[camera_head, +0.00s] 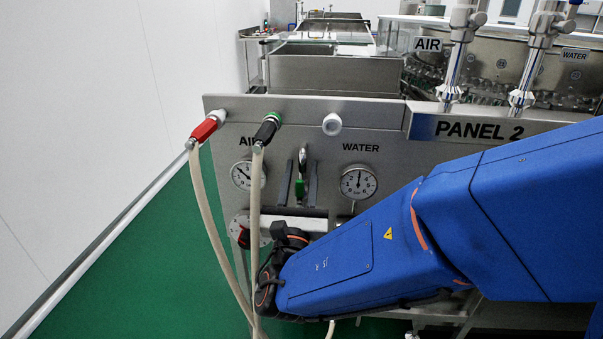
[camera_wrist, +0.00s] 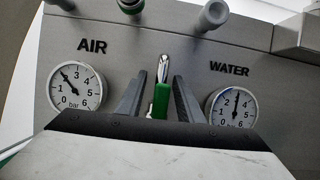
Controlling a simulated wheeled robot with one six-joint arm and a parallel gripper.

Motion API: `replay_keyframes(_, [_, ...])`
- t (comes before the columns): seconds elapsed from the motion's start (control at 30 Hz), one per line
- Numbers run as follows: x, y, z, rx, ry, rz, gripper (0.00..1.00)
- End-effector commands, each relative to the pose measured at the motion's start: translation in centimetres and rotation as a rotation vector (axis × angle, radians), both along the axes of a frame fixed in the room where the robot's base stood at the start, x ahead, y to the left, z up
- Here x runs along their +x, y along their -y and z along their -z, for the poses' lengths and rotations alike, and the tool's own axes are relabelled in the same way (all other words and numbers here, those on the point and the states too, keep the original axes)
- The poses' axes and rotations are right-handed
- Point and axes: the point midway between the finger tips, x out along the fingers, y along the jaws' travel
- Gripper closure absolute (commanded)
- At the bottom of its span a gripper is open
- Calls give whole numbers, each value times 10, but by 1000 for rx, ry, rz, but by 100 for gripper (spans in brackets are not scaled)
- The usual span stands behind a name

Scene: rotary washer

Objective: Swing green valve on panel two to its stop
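The green valve (camera_head: 299,188) sits on the metal face of panel two (camera_head: 340,112), between the AIR and WATER gauges. It has a green grip below a silver upper part and stands about upright. It also shows in the wrist view (camera_wrist: 161,100), with the silver part above the green. My gripper (camera_head: 299,165) is in front of the panel with its two dark fingers apart, one on each side of the valve. In the wrist view my gripper (camera_wrist: 159,82) shows gaps between both fingers and the green grip. Contact is not visible. The lower end of the grip is hidden.
The AIR gauge (camera_head: 247,175) is left of the valve and the WATER gauge (camera_head: 358,182) right. A red-handled fitting (camera_head: 204,130) and a black-and-green fitting (camera_head: 267,129) carry pale hoses down past my wrist. A white wall (camera_head: 95,130) stands left; green floor (camera_head: 150,270) is open there.

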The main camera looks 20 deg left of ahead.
Motion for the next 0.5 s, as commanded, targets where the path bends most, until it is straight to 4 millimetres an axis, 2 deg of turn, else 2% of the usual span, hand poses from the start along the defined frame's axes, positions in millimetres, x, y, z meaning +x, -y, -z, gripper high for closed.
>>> replay_keyframes(0.33, [-3,1,0,2,1,-1,67])
replay_keyframes(0.5, [-21,4,8,1,1,-3,67])
